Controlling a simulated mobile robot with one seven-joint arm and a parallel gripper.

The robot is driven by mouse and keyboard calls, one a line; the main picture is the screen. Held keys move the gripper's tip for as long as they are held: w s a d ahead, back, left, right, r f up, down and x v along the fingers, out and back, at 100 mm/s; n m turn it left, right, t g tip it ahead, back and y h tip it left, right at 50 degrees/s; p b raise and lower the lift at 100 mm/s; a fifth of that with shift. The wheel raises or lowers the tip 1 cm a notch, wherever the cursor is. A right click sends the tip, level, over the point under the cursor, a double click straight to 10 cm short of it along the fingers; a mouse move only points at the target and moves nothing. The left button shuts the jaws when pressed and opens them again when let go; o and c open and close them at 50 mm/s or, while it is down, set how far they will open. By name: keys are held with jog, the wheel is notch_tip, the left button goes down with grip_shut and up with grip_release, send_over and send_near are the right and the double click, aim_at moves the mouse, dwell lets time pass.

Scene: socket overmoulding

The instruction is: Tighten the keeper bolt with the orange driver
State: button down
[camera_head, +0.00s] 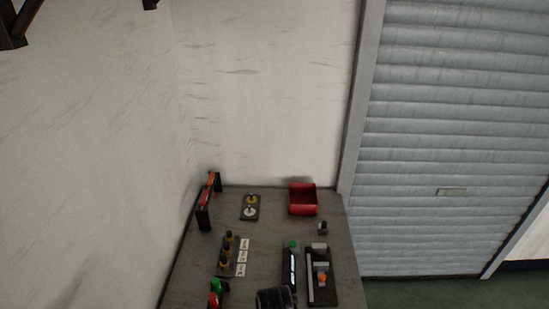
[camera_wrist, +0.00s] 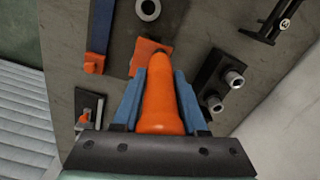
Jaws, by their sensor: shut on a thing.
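My gripper (camera_wrist: 160,84) shows in the wrist view with its two blue fingers shut on the orange driver (camera_wrist: 160,108). The driver is a smooth, tapered orange body that points away from the wrist, toward the bench. Its far end overlaps a flat orange plate (camera_wrist: 143,57) in the picture; whether they touch I cannot tell. I cannot make out the keeper bolt for certain. In the head view a dark fixture (camera_head: 311,297) with grey blocks and an orange knob (camera_head: 322,279) stands at the bench's right. The driver does not show clearly there.
The grey bench (camera_head: 275,230) stands against the wall, beside a roller shutter (camera_head: 460,130). A red bin (camera_head: 302,210) is at the back. A dark rack (camera_head: 204,217) and several small parts stand at the left. The wrist view shows a dark block with two metal sockets (camera_wrist: 234,79).

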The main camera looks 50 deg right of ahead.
jog(key=shift+w+r+p, duration=0.1)
jog(key=shift+r+p, duration=2.1)
jog(key=shift+r, duration=0.3)
